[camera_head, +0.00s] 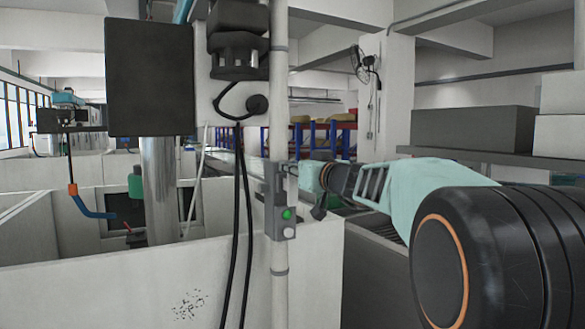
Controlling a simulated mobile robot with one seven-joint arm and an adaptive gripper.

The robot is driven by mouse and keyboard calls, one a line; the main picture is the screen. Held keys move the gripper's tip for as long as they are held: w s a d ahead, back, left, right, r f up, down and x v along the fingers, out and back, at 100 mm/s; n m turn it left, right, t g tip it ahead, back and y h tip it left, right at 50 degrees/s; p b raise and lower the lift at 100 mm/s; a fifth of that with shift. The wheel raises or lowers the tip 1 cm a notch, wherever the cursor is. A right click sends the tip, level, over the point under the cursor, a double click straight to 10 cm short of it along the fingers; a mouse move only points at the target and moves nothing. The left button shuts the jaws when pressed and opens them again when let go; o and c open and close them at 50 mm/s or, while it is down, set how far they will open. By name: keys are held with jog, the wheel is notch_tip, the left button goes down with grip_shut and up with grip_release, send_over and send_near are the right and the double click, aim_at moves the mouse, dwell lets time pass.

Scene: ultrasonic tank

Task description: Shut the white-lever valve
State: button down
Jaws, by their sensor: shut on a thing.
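I cannot make out the white-lever valve or its lever in this view. My arm reaches in from the right, with its mint-coloured and black links running away from the camera. My gripper (318,211) is small and dark at the far end of the arm, just right of the grey pole and over the walled tank area. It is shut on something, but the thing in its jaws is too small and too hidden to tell.
A grey pole (280,120) with a switch box (281,205) bearing a green button stands just left of the arm's end. Black cables (237,200) hang beside it. A white wall (120,285) fills the front left. Boxes (472,128) sit on a shelf at right.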

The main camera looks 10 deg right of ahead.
jog(key=shift+d, duration=0.1)
jog(key=w+d+f+m+b, duration=0.1)
jog(key=d+f+m+b, duration=0.3)
jog(key=m+b, duration=0.6)
jog(key=shift+w+d+f+m, duration=0.25)
jog(key=shift+f+m, duration=0.2)
jog(key=shift+m, duration=3.55)
jog(key=c, duration=1.7)
grip_release()
jog(key=v, duration=1.2)
jog(key=shift+s, duration=0.1)
